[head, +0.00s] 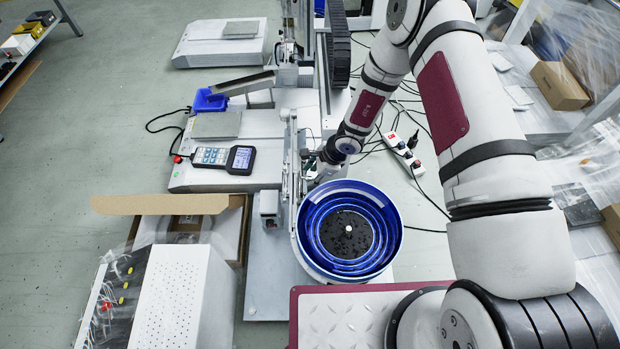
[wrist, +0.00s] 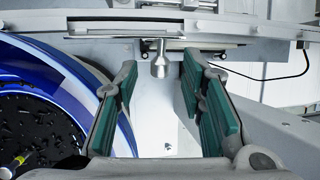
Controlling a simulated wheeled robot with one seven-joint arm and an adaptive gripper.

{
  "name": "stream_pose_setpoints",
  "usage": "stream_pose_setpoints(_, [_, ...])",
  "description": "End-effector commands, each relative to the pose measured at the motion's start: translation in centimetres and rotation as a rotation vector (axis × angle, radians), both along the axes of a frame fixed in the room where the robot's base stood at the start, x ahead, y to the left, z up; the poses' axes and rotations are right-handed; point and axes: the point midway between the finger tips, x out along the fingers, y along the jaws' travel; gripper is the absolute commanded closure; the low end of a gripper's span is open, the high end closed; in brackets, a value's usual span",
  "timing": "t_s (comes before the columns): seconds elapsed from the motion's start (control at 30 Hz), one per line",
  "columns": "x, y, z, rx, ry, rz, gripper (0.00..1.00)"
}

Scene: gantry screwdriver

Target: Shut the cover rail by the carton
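In the wrist view my gripper (wrist: 158,82) is open, its two green-padded fingers spread apart. A small metal knob (wrist: 160,62) shows between the fingertips, with clear gaps on both sides. The knob sticks out from a long pale rail (wrist: 120,27) that crosses the top of the view. In the head view my gripper (head: 316,170) is beside the upright gantry parts, just above the blue bowl, and its fingers are too small to make out. An open brown carton (head: 228,232) stands to the left of the gantry. I cannot tell whether the rail is open or shut.
A blue bowl feeder (head: 391,232) with black bits is close below my gripper; it fills the left of the wrist view (wrist: 60,70). A handheld controller (head: 222,158), a blue bin (head: 210,100) and a power strip (head: 400,150) with loose cables are nearby.

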Motion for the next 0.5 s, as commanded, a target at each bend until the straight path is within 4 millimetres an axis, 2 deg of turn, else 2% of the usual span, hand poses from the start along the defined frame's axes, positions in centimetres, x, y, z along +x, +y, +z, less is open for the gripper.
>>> stream_pose_setpoints(0.03, [0.1,0.3,-0.7,0.001,0.0,0.0,0.63])
stream_pose_setpoints(0.2, [0.3,0.7,-1.7,0.0,0.0,0.0,0.63])
stream_pose_setpoints(0.5, [0.3,0.8,-1.8,0.0,-0.001,0.001,0.63])
